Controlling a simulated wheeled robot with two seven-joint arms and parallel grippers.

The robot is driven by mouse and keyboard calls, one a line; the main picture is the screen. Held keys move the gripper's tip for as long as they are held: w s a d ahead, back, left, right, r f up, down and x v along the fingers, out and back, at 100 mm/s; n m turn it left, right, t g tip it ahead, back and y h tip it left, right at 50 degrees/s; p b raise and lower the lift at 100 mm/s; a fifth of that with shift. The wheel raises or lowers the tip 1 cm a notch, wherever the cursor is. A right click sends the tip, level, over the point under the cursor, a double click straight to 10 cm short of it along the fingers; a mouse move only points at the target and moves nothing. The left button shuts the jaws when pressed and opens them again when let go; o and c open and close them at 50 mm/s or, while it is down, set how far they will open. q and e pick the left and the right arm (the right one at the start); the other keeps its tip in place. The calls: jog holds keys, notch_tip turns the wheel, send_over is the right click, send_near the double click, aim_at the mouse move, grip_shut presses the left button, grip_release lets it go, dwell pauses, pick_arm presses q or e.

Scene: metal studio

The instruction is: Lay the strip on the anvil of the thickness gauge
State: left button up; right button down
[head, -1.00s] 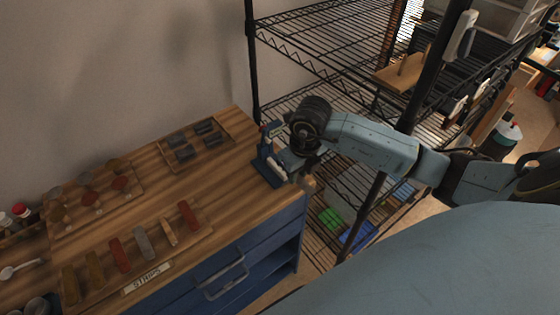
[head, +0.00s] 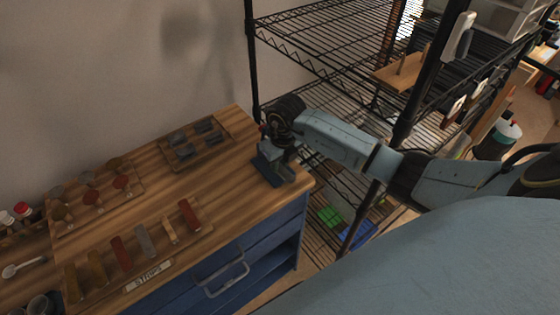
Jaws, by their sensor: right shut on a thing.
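The thickness gauge (head: 266,172), with a blue base, stands at the right end of the wooden bench top. My right gripper (head: 284,158) is right over it and hides its upper part and its anvil. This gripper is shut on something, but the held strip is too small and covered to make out. Several other strips, such as a red one (head: 189,215) and a grey one (head: 145,240), lie on a wooden board marked STRIPS (head: 148,276). My left gripper is not in view.
A board with dark blocks (head: 196,143) lies behind and left of the gauge. A board with round pieces (head: 91,189) is further left. A black wire shelf (head: 325,95) stands close on the right. Bare wood lies left of the gauge.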

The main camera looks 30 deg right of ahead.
aim_at(283, 171)
jog(key=c, duration=1.2)
grip_release()
jog(key=shift+f, duration=0.1)
jog(key=shift+c, duration=0.2)
notch_tip(283, 171, up, 12)
jog(key=s, duration=0.1)
jog(key=shift+s, duration=0.2)
